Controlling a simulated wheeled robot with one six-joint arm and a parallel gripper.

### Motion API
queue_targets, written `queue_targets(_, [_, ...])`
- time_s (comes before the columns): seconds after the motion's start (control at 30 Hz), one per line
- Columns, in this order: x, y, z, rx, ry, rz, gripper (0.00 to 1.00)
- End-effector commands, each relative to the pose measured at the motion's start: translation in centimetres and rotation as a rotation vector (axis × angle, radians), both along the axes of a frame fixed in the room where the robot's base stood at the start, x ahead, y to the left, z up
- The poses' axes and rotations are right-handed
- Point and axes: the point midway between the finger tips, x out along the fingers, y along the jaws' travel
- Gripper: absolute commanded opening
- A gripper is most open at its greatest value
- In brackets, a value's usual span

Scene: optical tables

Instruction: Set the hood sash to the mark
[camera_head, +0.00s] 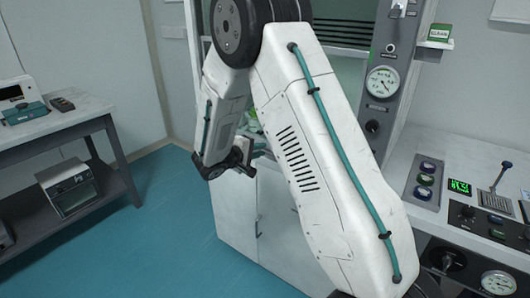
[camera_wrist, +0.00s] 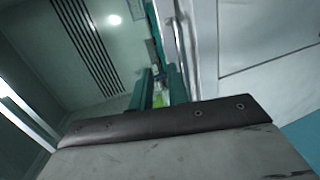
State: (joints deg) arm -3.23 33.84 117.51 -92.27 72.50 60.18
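The fume hood stands behind my arm in the head view, with a dark slatted panel (camera_head: 343,33) at its top. A pale greenish pane (camera_head: 350,72), which looks like the sash, shows below the slats, mostly hidden by my arm. I cannot make out its lower edge, handle or the mark. My gripper (camera_head: 240,158) is low at the hood's front left, near the white cabinet top. A pale vertical frame edge (camera_wrist: 184,40) runs just beside the right finger.
A gauge column (camera_head: 383,82) with a green sign (camera_head: 440,31) stands right of the hood. A control console (camera_head: 462,190) with knobs and a lever is at the right. A bench (camera_head: 60,122) with instruments stands at the left. The teal floor (camera_head: 165,215) between is clear.

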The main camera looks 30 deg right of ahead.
Motion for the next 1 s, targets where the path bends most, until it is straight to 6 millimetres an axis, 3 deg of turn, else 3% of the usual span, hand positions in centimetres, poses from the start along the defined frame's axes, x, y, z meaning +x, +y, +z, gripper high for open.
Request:
queue_targets(0.1, [2.1, 0.4, -2.8, -0.030, -0.006, 0.069, 0.17])
queue_targets(0.2, [3.0, 0.6, -3.9, -0.041, -0.013, 0.098, 0.17])
queue_targets(0.37, [3.7, -0.7, -4.5, -0.043, -0.016, 0.107, 0.17])
queue_targets(0.7, [5.3, -5.5, -5.5, -0.043, -0.015, 0.106, 0.17])
queue_targets(1.0, [5.8, -6.5, -5.6, -0.043, -0.016, 0.107, 0.17])
